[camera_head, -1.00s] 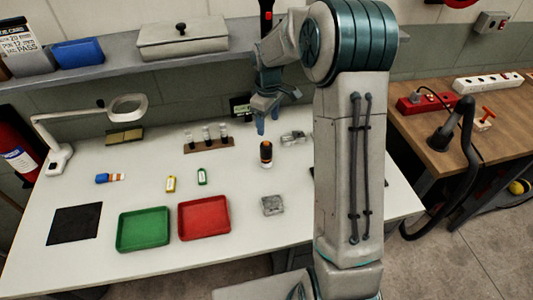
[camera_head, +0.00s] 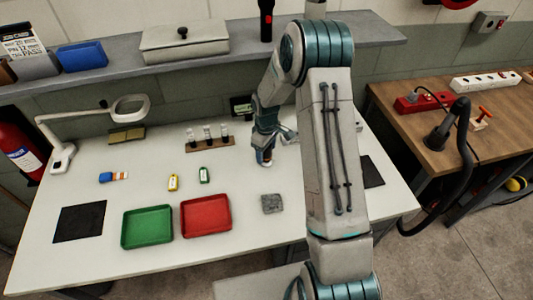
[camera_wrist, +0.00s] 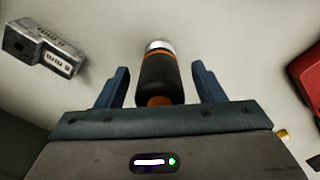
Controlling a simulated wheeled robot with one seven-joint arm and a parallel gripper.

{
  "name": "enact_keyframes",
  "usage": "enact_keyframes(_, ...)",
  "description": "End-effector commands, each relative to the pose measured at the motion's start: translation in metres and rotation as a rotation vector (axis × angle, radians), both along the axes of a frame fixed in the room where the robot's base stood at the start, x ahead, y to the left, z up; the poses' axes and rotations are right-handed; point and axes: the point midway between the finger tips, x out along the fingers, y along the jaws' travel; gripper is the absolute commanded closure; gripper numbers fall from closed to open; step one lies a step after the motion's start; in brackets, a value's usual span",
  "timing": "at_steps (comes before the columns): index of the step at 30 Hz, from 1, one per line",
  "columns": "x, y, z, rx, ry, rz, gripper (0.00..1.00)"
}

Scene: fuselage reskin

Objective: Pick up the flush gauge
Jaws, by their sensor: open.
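A black cylinder with an orange band and a pale metal end, which I take to be the flush gauge (camera_wrist: 158,77), stands on the white bench. In the wrist view it is between the two fingers of my gripper (camera_wrist: 160,72), with a visible gap on each side. My gripper is open and holds nothing. In the head view my gripper (camera_head: 264,148) is low over the cylinder and hides most of it; only its lower end (camera_head: 264,163) shows.
A grey metal block (camera_wrist: 43,46) lies beside the cylinder. A red tray (camera_head: 206,216) and green tray (camera_head: 147,228) are at front left. A small rack (camera_head: 208,142) stands behind left. Bare bench (camera_head: 240,185) lies between.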

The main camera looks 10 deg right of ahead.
Motion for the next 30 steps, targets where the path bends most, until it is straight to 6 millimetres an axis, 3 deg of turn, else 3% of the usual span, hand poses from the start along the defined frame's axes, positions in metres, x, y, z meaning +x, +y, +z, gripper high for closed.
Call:
enact_keyframes(9,0.0,0.0,-0.005,0.0,0.0,0.0,0.4)
enact_keyframes(14,0.0,0.0,-0.005,0.0,0.0,0.0,0.85)
enact_keyframes(30,0.001,0.0,0.007,0.0,-0.004,-0.001,0.86)
